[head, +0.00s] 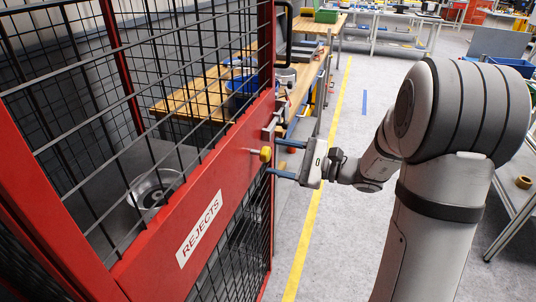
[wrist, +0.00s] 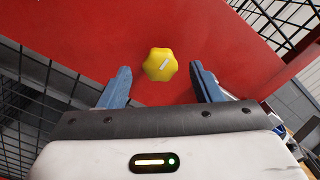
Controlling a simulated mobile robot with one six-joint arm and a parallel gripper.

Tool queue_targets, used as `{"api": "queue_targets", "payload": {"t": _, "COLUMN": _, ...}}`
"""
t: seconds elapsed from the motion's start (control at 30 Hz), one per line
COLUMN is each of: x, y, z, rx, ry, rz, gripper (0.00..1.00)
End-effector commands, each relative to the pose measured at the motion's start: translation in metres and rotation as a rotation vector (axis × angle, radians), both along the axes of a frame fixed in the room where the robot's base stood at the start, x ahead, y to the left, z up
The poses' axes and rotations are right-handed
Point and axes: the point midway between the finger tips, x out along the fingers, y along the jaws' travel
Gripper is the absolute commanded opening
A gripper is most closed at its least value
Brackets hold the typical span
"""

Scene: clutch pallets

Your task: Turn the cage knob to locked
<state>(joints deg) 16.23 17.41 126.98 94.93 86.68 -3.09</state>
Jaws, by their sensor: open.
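The yellow lobed cage knob (head: 266,154) sits on the red door rail of the reject cage (head: 160,236). In the wrist view the knob (wrist: 160,65) carries a white bar mark that runs diagonally, from lower left to upper right. My gripper (head: 282,158) is in front of the knob with its blue fingers spread, one above and one below it in the head view. In the wrist view the fingers (wrist: 160,80) stand left and right of the knob, with clear gaps on both sides. Nothing is between the fingers that they touch. No locked or unlocked label is readable.
A white REJECTS label (head: 199,226) is on the rail. A metal bowl-like part (head: 155,188) lies inside the mesh cage. A metal latch (head: 272,130) is near the knob. A wooden bench (head: 196,98) with a blue bin (head: 243,92) stands behind.

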Motion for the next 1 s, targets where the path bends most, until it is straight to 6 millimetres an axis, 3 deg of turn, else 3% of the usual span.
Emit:
{"api": "queue_targets", "payload": {"t": 0.23, "x": 0.012, "y": 0.032, "z": 0.000, "rx": -0.002, "ry": 0.001, "rz": 0.002, "gripper": 0.58}}
{"api": "queue_targets", "payload": {"t": 0.6, "x": 0.015, "y": 0.037, "z": 0.000, "rx": -0.002, "ry": 0.000, "rz": 0.000, "gripper": 0.58}}
{"api": "queue_targets", "payload": {"t": 1.0, "x": 0.015, "y": 0.037, "z": 0.000, "rx": -0.003, "ry": 0.001, "rz": -0.001, "gripper": 0.26}}
